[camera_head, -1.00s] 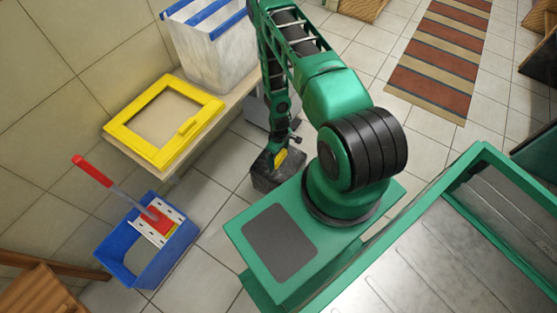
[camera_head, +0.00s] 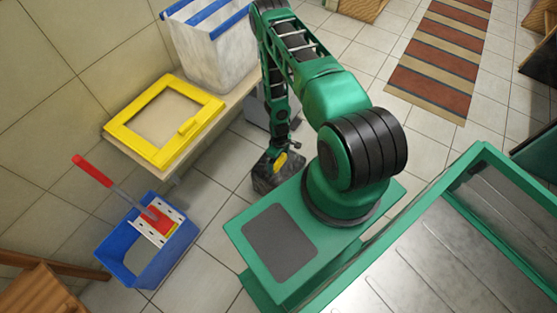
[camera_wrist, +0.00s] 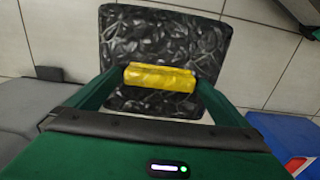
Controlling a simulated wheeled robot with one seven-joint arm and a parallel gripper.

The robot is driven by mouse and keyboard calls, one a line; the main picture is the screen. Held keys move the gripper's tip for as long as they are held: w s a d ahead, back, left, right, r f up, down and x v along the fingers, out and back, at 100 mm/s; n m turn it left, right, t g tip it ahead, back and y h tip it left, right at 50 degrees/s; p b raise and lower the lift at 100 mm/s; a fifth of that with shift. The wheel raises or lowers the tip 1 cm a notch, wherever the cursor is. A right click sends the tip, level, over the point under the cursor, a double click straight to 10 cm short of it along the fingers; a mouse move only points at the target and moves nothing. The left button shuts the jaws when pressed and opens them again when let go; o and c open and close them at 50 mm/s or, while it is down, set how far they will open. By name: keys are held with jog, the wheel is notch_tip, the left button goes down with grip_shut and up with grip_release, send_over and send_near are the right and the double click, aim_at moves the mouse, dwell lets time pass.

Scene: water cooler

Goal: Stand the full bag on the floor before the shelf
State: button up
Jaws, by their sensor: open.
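The bag (camera_head: 266,181) is dark grey and black with a mottled pattern and a yellow handle (camera_head: 280,161). In the head view it stands on the tiled floor in front of the wooden shelf (camera_head: 215,114), left of my base. In the wrist view the bag (camera_wrist: 165,32) lies below my gripper, its yellow handle (camera_wrist: 160,78) between the two fingers. My gripper (camera_wrist: 161,84) is open, with a finger at each end of the handle. In the head view my gripper (camera_head: 288,152) is small and partly hidden at the bag's top.
A yellow frame (camera_head: 127,137) and a pale bin with blue stripes (camera_head: 213,55) stand on the shelf. A blue bucket (camera_head: 128,257) with a red-handled tool (camera_head: 92,171) stands on the floor at left. A striped rug (camera_head: 440,55) lies at the back.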

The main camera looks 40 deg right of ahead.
jog(key=w+d+r+m+h, duration=0.1)
jog(key=d+r+m, duration=0.15)
jog(key=r, duration=2.05)
jog(key=d+r+m, duration=0.2)
jog(key=d+r, duration=0.1)
jog(key=r, duration=1.9)
jog(key=s+a+r+m, duration=0.1)
jog(key=s+r, duration=0.4)
jog(key=r, duration=0.3)
jog(key=s+a+r+m, duration=0.1)
jog(key=s+r+m, duration=0.1)
jog(key=s+r, duration=0.45)
jog(key=s+a+r+m+y, duration=0.1)
jog(key=s+a+r+m, duration=0.2)
jog(key=s+r, duration=0.5)
jog(key=shift+s+a+r, duration=0.35)
jog(key=shift+s+a, duration=0.1)
jog(key=shift+s, duration=0.8)
